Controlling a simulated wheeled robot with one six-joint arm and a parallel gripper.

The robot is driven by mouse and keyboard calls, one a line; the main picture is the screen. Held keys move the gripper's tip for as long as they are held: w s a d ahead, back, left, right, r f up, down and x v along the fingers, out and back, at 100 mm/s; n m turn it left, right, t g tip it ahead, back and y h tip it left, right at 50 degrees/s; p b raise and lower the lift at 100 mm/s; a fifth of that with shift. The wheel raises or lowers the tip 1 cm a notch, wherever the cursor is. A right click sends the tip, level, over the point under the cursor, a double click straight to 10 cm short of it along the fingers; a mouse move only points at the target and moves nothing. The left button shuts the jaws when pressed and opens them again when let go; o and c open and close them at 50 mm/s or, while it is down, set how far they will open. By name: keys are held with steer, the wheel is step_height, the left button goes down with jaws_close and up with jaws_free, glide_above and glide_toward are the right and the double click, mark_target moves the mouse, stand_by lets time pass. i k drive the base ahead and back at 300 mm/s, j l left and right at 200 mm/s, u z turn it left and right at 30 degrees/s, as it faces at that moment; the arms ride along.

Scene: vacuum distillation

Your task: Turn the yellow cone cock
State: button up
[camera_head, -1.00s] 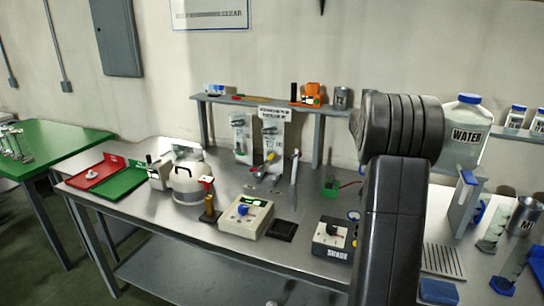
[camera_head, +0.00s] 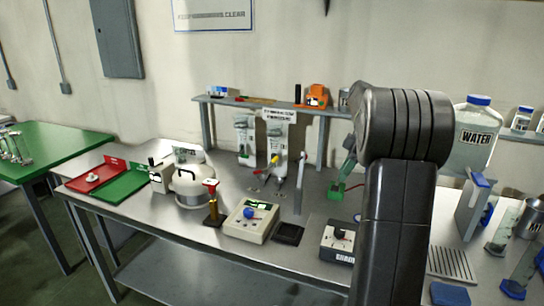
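A small yellow part (camera_head: 275,159), which looks like the yellow cone cock, shows on a valve fitting toward the back middle of the bench. A red part and white-grey tubing sit close beside it. It is too small to tell how its handle is turned. My gripper is not in view. My black arm link stands large at the right and hides part of the bench. I cannot tell where my gripper is relative to the yellow part.
A grey upright rod (camera_head: 300,182) stands just right of the fitting. In front are a control box with a blue knob (camera_head: 250,219) and a dark box (camera_head: 339,240). A silver pot (camera_head: 191,187) stands left. A shelf (camera_head: 236,103) runs behind.

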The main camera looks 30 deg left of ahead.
mark_target(274, 159)
steer(key=k+j, duration=0.1)
steer(key=j, duration=0.95)
steer(key=i+j+z, duration=0.1)
steer(key=i+j, duration=0.35)
steer(key=j, duration=0.15)
steer(key=i+j, duration=0.1)
steer(key=i, duration=0.15)
